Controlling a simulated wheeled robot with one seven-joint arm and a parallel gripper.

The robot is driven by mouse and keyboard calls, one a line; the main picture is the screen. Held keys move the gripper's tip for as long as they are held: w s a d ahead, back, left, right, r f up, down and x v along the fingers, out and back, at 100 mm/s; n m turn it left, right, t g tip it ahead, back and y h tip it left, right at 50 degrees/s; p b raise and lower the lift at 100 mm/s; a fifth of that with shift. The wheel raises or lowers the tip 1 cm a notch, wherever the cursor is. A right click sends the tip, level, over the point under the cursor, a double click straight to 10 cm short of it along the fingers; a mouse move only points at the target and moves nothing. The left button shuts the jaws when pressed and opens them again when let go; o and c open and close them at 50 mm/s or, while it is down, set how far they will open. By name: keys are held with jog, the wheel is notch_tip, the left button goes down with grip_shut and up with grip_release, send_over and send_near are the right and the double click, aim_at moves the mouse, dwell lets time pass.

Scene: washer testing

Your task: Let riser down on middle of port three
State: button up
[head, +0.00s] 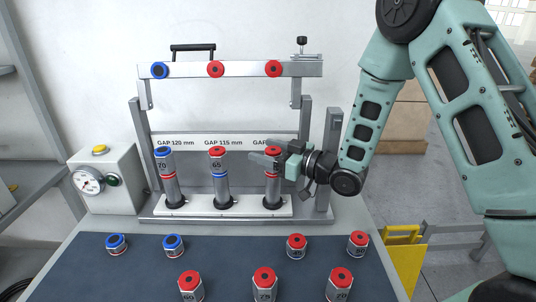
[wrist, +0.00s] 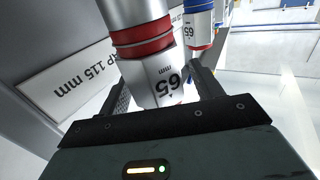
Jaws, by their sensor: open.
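The riser (head: 272,164), with a red cap, stands upright at the top of the right-hand grey post, which I take as port three (head: 272,204). My gripper (head: 265,157) comes in from the right at riser height. In the wrist view its open fingers (wrist: 163,88) stand on either side of the riser. Exact centring is hard to tell, and the fingers partly hide the riser in the head view.
The left post carries a blue-capped riser (head: 164,157) and the middle post a red-capped one (head: 218,160). A crossbar (head: 190,70) with round pads spans above. A gauge box (head: 108,178) stands left. Several more risers stand on the dark mat (head: 130,275) in front.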

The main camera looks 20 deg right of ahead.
notch_tip(320, 180, up, 9)
jog(key=shift+r, duration=0.15)
dwell(0.6)
